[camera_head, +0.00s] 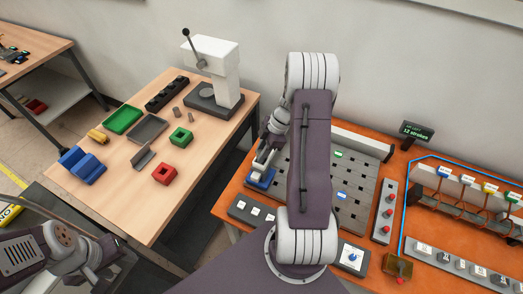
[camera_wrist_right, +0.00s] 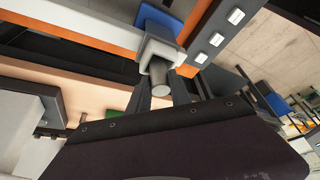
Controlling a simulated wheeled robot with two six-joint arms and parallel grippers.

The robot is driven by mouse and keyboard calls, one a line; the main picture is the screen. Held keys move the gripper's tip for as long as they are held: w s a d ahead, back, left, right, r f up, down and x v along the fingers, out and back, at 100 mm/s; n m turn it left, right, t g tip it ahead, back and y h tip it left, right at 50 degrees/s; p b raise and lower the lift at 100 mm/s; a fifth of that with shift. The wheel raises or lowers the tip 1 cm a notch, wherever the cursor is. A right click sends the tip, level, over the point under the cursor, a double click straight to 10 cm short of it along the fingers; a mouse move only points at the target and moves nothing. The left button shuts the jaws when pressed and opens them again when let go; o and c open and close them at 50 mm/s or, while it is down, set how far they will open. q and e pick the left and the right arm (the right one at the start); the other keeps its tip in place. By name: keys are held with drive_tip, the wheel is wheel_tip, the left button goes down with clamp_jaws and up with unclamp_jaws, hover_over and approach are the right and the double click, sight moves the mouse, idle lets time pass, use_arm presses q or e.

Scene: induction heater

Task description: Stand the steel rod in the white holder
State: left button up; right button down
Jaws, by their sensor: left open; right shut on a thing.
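A light grey-white block, which looks like the white holder (camera_wrist_right: 157,48), is at the top middle of the right wrist view. The steel rod (camera_wrist_right: 161,86) points its near end towards the camera, between the dark fingers of my right gripper (camera_wrist_right: 162,97). Its far part meets the holder; how deep it sits inside cannot be told. In the head view my right gripper (camera_head: 262,163) is low over the left side of the orange table, by a blue piece (camera_head: 260,179). The arm hides much there, and the rod is not clear. My left gripper (camera_head: 102,270) is open at the lower left, away from both tables.
The wooden table (camera_head: 122,180) at left carries a white press (camera_head: 214,62), a green tray (camera_head: 122,119), a red block (camera_head: 164,173) and blue blocks (camera_head: 82,166). The orange table (camera_head: 235,190) holds a slotted grey plate (camera_head: 358,185) and a button strip (camera_head: 385,212). A gap separates the tables.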

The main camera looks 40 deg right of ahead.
drive_tip(key=shift+s+f+b, duration=0.1)
drive_tip(key=shift+f+b, duration=0.15)
drive_tip(key=shift+b, duration=0.25)
drive_tip(key=c, duration=1.2)
unclamp_jaws()
drive_tip(key=shift+r+p, duration=0.4)
drive_tip(key=shift+p, duration=0.1)
drive_tip(key=b+v, duration=0.2)
drive_tip(key=v, duration=1)
drive_tip(key=s+a+f+m+h, duration=0.1)
drive_tip(key=s+a+f+m, duration=0.1)
drive_tip(key=a, duration=0.4)
drive_tip(key=s+a+f+m+h, duration=0.1)
drive_tip(key=s+a+f+m, duration=0.1)
drive_tip(key=s+a+m, duration=0.2)
drive_tip(key=s+a+f+m+h, duration=0.1)
drive_tip(key=s+a+f+m, duration=0.1)
drive_tip(key=a+m, duration=0.5)
drive_tip(key=shift+s+a+f+g+h, duration=0.1)
drive_tip(key=shift+s+a+h, duration=0.1)
drive_tip(key=shift+a, duration=0.3)
drive_tip(key=shift+s+a+f+g+h, duration=0.1)
drive_tip(key=shift+s+a, duration=0.1)
drive_tip(key=shift+a, duration=0.25)
drive_tip(key=shift+s+a+f+g+h, duration=0.1)
drive_tip(key=shift+s+a, duration=0.1)
drive_tip(key=shift+a, duration=0.3)
